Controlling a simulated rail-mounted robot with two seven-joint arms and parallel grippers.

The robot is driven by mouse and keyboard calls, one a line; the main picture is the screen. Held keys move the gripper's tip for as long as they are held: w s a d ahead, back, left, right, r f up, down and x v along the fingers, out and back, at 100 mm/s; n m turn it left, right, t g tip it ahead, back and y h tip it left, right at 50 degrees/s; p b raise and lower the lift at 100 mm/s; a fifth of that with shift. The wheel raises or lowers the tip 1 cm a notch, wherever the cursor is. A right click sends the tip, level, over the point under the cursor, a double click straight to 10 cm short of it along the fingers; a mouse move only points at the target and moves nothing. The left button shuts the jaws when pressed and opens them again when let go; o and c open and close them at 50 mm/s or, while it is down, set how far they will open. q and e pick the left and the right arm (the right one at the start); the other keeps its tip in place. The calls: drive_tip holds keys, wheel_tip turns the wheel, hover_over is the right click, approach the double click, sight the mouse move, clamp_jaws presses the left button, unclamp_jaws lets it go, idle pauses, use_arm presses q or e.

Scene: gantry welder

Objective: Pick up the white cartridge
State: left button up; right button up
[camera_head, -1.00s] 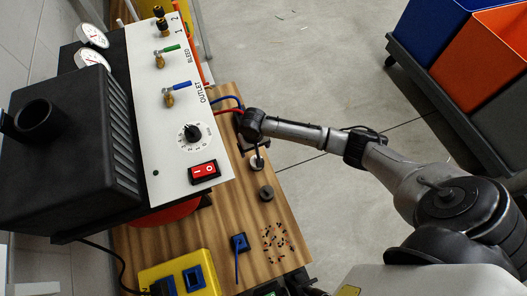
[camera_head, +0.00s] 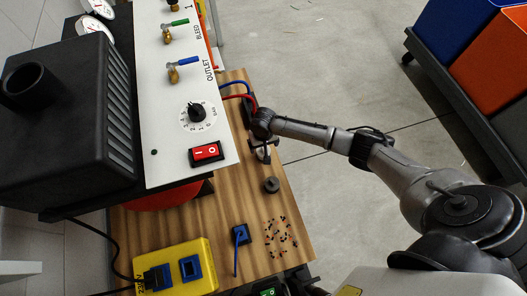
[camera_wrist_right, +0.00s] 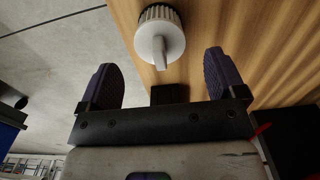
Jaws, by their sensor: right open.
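The white cartridge (camera_wrist_right: 160,38) has a ribbed dark rim and a pale nozzle pointing toward my right wrist camera. It stands against the wooden bench top, near the bench edge. My right gripper (camera_wrist_right: 161,72) is open, with one dark finger on each side of the nozzle's line. The cartridge lies just beyond the fingertips, roughly centred between them, and no contact shows. In the head view my right gripper (camera_head: 264,150) is over the right edge of the bench and hides most of the cartridge. My left gripper is not in view.
The wooden bench (camera_head: 205,222) carries a small grey cylinder (camera_head: 271,185), a blue piece (camera_head: 240,234), scattered small bits (camera_head: 279,238) and a yellow box (camera_head: 205,257). The white control panel (camera_head: 165,115) stands left of the gripper. Blue and red hoses run close behind it.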

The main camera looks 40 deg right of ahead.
wheel_tip(320, 180, down, 5)
drive_tip(key=b, duration=0.3)
drive_tip(key=shift+s+r, duration=0.1)
drive_tip(key=shift+r, duration=0.05)
drive_tip(key=shift+r, duration=0.1)
drive_tip(key=shift+c, duration=0.3)
drive_tip(key=shift+c, duration=0.8)
drive_tip(key=c, duration=0.7)
drive_tip(key=shift+c, duration=0.4)
